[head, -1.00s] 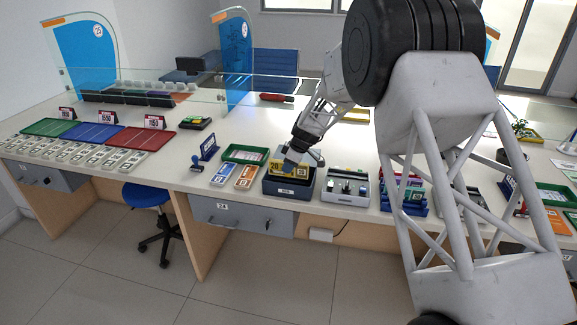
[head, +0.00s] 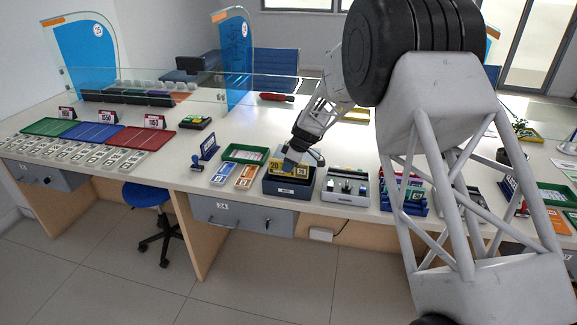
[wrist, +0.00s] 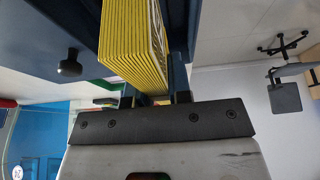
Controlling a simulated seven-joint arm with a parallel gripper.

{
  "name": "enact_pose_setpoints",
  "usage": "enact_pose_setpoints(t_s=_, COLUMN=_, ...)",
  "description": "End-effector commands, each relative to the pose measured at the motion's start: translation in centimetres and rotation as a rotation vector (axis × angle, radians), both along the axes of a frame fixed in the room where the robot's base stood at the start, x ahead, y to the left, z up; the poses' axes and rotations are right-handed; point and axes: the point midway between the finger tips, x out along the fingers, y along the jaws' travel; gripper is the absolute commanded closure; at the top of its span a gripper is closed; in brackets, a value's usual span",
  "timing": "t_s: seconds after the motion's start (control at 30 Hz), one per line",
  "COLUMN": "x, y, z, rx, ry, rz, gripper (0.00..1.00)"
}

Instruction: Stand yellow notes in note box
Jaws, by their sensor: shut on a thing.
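The yellow notes (head: 276,166) are a flat bundle standing on edge at the dark note box (head: 291,187) near the counter's front edge. The wrist view shows the stacked yellow edges of the notes (wrist: 137,45) close up. My gripper (head: 291,160) is shut on the notes from above, with a dark finger on each side of the bundle. The notes' lower part is hidden by the box's front wall in the head view. I cannot tell whether they touch the box floor.
A grey tray with slots (head: 345,187) stands just right of the box. A green tray (head: 245,153) and blue and orange note bundles (head: 246,176) lie to the left. A small blue sign (head: 209,147) stands further left.

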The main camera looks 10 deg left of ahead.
Motion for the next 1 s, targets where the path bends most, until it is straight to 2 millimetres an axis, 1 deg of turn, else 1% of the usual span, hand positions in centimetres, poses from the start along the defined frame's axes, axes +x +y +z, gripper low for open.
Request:
enact_pose_setpoints(t_s=0.27, x=0.0, y=0.0, z=-0.4, rx=0.000, ry=0.000, rz=0.000, gripper=1.00)
enact_pose_setpoints(t_s=1.0, x=0.0, y=0.0, z=-2.2, rx=0.000, ry=0.000, rz=0.000, gripper=1.00)
